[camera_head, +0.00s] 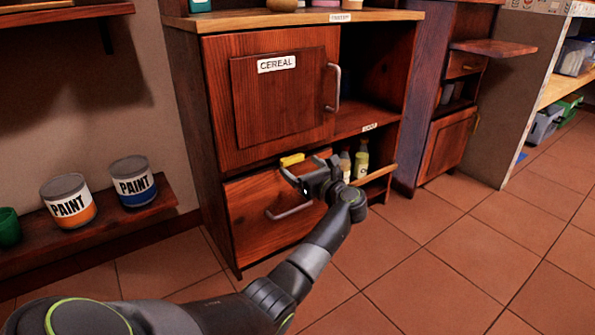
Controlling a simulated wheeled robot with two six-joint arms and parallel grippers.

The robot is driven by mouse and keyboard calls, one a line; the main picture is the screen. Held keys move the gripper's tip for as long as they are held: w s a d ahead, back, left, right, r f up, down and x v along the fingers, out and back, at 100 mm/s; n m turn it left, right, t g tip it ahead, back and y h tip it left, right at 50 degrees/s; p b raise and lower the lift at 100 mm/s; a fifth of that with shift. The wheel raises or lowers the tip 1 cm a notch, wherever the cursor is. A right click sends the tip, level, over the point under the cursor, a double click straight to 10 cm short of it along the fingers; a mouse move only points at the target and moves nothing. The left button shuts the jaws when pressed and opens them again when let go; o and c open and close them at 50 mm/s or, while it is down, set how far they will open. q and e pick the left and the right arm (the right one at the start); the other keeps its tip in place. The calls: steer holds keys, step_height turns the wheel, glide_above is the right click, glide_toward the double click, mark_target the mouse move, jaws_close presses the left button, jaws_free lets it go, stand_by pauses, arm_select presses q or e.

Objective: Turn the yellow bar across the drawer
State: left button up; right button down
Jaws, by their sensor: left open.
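The yellow bar (291,160) is a short piece at the top edge of the lower wooden drawer (248,217), below the cabinet door marked CEREAL. The drawer front looks closed and has a curved metal handle (290,211). My left gripper (300,172) is open, just below and right of the yellow bar, in front of the drawer's top. Its fingers point left toward the bar, and I cannot tell whether they touch it. The gripper hides part of the drawer's upper right. My right gripper does not show.
The CEREAL door (285,95) is shut, with a vertical handle (333,88). Bottles (361,160) stand on a low shelf right of the drawer. Paint cans (68,201) stand on a low shelf at left. The tiled floor (450,260) is clear at right.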

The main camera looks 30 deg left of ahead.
mark_target(292, 160)
arm_select(q)
steer(key=shift+b+x, duration=0.35)
steer(key=shift+x, duration=0.95)
